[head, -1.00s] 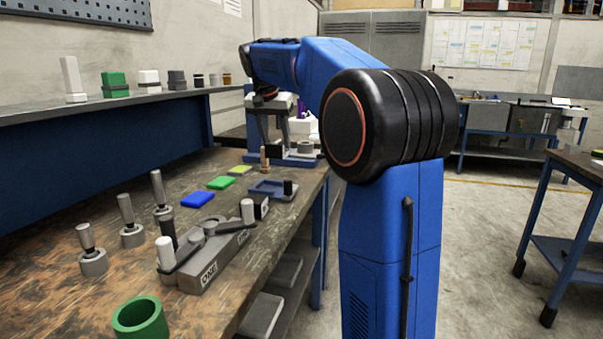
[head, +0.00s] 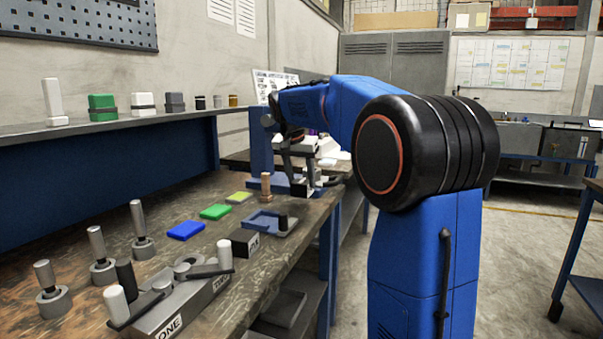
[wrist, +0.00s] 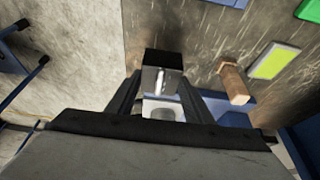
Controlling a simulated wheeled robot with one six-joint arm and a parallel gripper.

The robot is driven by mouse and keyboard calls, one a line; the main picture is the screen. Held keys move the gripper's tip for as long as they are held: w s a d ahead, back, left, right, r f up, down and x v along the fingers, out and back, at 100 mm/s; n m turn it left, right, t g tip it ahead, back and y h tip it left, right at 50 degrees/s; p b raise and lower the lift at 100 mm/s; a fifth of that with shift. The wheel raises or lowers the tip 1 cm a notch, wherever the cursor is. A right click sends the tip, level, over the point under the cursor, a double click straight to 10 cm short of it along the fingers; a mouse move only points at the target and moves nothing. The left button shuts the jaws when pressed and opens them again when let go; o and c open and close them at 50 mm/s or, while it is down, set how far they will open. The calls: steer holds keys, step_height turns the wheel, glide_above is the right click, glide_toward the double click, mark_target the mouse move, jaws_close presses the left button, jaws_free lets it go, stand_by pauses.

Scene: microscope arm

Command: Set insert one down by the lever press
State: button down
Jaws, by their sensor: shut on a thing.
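In the wrist view my gripper (wrist: 162,84) is shut on a small block, insert one (wrist: 163,60), with a black end and a bright metal face. In the head view my gripper (head: 300,170) points down at the far end of the bench, beside the blue upright (head: 262,140) of what looks like the lever press. The press's blue base (head: 283,188) lies under and beside the gripper. A pale block with a grey round top (wrist: 160,110) shows between the fingers. Whether the insert touches anything below is unclear.
A wooden peg (head: 265,186) stands close to the gripper, left of it. A blue tray (head: 263,221) and yellow (head: 239,197), green (head: 216,212) and blue (head: 186,231) pads lie nearer. A grey fixture (head: 180,306) and several upright handles fill the front. The bench's right edge is close.

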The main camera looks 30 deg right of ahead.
mark_target(301, 191)
steer(key=shift+f, duration=2.1)
steer(key=shift+f, duration=0.1)
steer(key=c, duration=0.9)
jaws_free()
steer(key=shift+f, duration=0.1)
steer(key=v, duration=1.2)
